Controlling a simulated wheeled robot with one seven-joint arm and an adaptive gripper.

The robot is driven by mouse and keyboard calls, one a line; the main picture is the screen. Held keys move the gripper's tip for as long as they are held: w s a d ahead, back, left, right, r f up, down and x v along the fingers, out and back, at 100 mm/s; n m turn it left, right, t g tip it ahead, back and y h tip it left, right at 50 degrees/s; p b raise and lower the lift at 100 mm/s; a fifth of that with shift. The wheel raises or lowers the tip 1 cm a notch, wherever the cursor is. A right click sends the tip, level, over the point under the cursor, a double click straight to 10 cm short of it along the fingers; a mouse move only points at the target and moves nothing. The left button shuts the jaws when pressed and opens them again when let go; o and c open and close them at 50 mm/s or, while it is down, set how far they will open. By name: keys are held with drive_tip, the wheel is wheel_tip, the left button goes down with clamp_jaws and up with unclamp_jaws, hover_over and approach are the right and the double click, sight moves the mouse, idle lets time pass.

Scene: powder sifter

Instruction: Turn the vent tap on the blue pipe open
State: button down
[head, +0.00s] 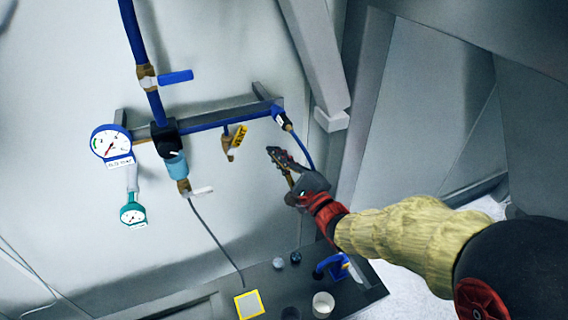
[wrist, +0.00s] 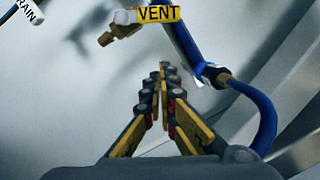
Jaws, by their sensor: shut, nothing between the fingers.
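The vent tap (head: 230,152) is a brass fitting hanging from the blue pipe (head: 215,121), with a yellow tag lettered VENT (head: 240,139) on it. In the wrist view the brass tap (wrist: 119,32) shows at the top, left of the yellow VENT label (wrist: 158,13). My gripper (head: 273,153) is to the right of the tap and apart from it. In the wrist view my gripper (wrist: 165,72) has its fingertips together, with nothing between them, below the VENT label. Whether the tap is open or closed I cannot tell.
A blue-handled valve (head: 176,77) sits on the upright pipe. A white-handled tap (head: 202,190), lettered in part RAIN in the wrist view (wrist: 27,10), and gauges (head: 112,144) are left. A blue hose (head: 303,151) hangs close to my gripper. A bench (head: 262,280) holds small items.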

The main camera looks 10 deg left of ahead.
sight(245, 134)
drive_tip(key=a+r, duration=0.2)
drive_tip(key=a, duration=0.3)
drive_tip(key=shift+w+a+r, duration=0.2)
drive_tip(key=shift+w+a, duration=0.05)
drive_tip(key=shift+w, duration=0.15)
drive_tip(key=shift+a+r+n, duration=0.1)
drive_tip(key=shift+r+n, duration=0.3)
drive_tip(key=shift+n, duration=0.3)
drive_tip(key=shift+s+r+n+g, duration=0.1)
drive_tip(key=shift+n+g, duration=0.2)
drive_tip(key=r+n, duration=0.1)
drive_tip(key=s+a+r+n+p, duration=0.1)
drive_tip(key=n, duration=0.1)
drive_tip(key=shift+a+g+h, duration=0.3)
idle(0.4)
drive_tip(key=shift+w, duration=0.1)
idle(0.3)
